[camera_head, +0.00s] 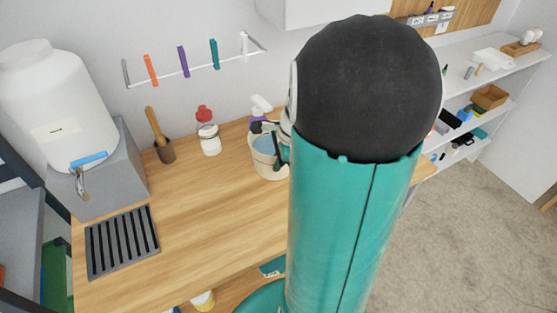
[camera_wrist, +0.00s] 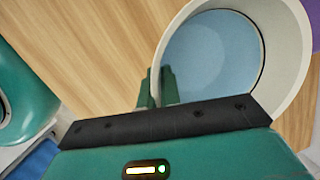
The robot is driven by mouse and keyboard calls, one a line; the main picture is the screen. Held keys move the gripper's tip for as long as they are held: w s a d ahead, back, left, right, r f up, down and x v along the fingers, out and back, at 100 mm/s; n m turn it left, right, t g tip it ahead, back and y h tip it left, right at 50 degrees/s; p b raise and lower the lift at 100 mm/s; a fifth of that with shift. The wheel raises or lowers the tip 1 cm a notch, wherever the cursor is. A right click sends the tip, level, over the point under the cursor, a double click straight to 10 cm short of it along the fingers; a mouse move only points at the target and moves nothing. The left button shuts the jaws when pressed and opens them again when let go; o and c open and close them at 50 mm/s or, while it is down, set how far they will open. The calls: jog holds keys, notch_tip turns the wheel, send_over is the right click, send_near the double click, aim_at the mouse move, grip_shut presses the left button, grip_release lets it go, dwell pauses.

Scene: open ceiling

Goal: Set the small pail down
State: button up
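The small pail (camera_head: 268,169) is cream-white with a light blue inside. In the head view it is at the back of the wooden counter (camera_head: 200,215), partly hidden by my arm. In the wrist view the pail (camera_wrist: 291,62) fills the upper right, its opening facing the camera. My gripper (camera_wrist: 157,88) has its green fingers on either side of the pail's near rim, one inside and one outside, closed on the wall. In the head view my gripper (camera_head: 280,150) is mostly hidden behind my arm. Whether the pail's base touches the counter I cannot tell.
A purple spray bottle (camera_head: 259,112) stands right behind the pail. A red-topped jar (camera_head: 209,138) and a mortar with pestle (camera_head: 165,151) stand to the left. A black drain grate (camera_head: 122,241) lies at front left. The middle of the counter is clear.

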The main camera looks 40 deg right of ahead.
jog(key=o, duration=0.4)
jog(key=shift+o, duration=0.2)
jog(key=v, duration=1.2)
jog(key=s+a+r+n+t, duration=0.1)
jog(key=s+a+r+n, duration=0.1)
jog(key=a+n, duration=1)
jog(key=s+a+r+n+t+h, duration=0.1)
jog(key=a+r+n, duration=0.1)
jog(key=a+n, duration=1)
jog(key=shift+s+a+r+t+h, duration=0.3)
jog(key=shift+s+a+t, duration=0.1)
jog(key=shift+a, duration=0.8)
